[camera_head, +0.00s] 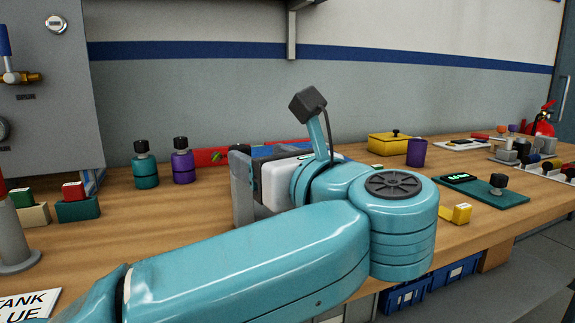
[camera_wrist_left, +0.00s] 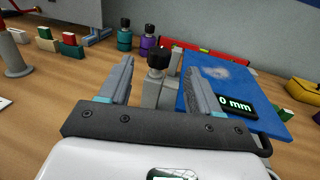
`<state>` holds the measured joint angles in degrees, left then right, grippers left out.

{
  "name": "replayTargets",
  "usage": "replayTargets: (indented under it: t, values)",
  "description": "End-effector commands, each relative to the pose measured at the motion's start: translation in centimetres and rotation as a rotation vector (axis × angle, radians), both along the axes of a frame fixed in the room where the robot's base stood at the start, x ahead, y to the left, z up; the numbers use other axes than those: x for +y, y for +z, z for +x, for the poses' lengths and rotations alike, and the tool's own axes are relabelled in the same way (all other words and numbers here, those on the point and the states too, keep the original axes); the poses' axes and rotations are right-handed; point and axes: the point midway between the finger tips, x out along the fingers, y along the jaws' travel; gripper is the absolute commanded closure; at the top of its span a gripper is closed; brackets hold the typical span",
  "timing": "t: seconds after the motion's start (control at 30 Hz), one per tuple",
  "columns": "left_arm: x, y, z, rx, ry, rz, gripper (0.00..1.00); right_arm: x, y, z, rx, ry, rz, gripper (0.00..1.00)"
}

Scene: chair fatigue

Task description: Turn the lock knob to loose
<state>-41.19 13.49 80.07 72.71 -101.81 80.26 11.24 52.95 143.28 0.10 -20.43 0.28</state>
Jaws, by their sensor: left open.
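A black knob (camera_wrist_left: 158,60) tops a grey post (camera_wrist_left: 158,92) beside a blue plate (camera_wrist_left: 222,85) in the left wrist view. A small display (camera_wrist_left: 236,106) by the plate reads "0 mm". My left gripper (camera_wrist_left: 161,68) is open, with one finger on each side of the knob and post. I see gaps beside the knob; contact is not clear. In the head view my left gripper (camera_head: 246,185) is over the bench, and my arm hides the knob and most of the plate. My right gripper is in neither view.
A teal bottle (camera_head: 145,167) and a purple bottle (camera_head: 182,163) stand at the back of the wooden bench. A yellow box (camera_head: 390,145) and purple cup (camera_head: 417,153) stand behind my arm. A teal board (camera_head: 480,192) with another black knob lies right.

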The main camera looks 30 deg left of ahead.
Motion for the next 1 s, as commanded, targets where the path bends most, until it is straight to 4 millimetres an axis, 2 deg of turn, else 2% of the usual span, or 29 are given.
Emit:
replayTargets:
  t: [0.03, 0.1, 0.33, 1.0]
  values:
    - [-1.3, 0.2, -0.6, 0.001, -0.006, 0.003, 0.37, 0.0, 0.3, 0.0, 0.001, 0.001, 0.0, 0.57]
    - [-2.7, 0.1, -1.3, 0.001, -0.005, 0.003, 0.37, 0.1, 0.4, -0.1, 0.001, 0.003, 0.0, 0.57]
    - [-5.3, 0.1, -2.8, -0.001, -0.001, 0.002, 0.37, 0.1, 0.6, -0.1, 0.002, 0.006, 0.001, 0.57]
    - [-5.6, 0.0, -3.1, 0.0, 0.001, 0.001, 0.37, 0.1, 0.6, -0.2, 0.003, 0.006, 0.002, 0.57]
